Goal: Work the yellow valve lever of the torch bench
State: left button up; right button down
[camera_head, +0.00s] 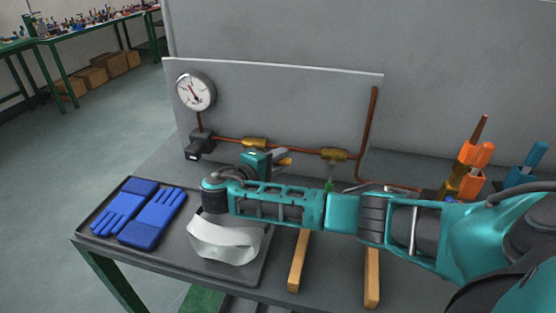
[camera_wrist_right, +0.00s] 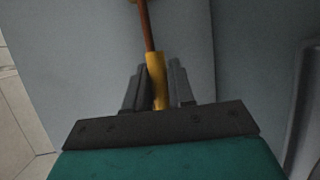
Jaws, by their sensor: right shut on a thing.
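The yellow valve lever (camera_head: 286,161) shows only in part in the head view, beside the fingers of my right gripper (camera_head: 277,157). In the right wrist view the yellow lever (camera_wrist_right: 157,80) stands between the two dark fingers of the right gripper (camera_wrist_right: 158,88), which is shut on it. A copper pipe (camera_head: 306,148) runs along the grey panel behind, with brass fittings (camera_head: 254,143) and (camera_head: 335,154) on it. The right arm comes in from the right and covers part of the bench. My left gripper is not in view.
A round gauge (camera_head: 195,91) is on the panel (camera_head: 280,95). Blue gloves (camera_head: 152,215) and a clear-white visor (camera_head: 227,242) lie on a dark tray (camera_head: 97,232) at the front left. Orange-handled torch parts (camera_head: 471,165) stand at the right.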

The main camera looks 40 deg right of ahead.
jog(key=shift+a+f+m+y, duration=0.15)
jog(key=shift+f+m+y, duration=0.35)
jog(key=shift+f+m, duration=0.25)
jog(key=shift+w+a+f+m+t+y, duration=0.15)
jog(key=shift+f+m+t+y, duration=0.15)
jog(key=shift+f+m+y, duration=0.45)
jog(key=shift+r+h, duration=0.1)
jog(key=shift+h, duration=0.15)
jog(key=c, duration=1.1)
grip_release()
jog(key=shift+o, duration=0.2)
jog(key=v, duration=1.2)
jog(key=shift+a+r, duration=0.15)
jog(key=shift+a, duration=0.2)
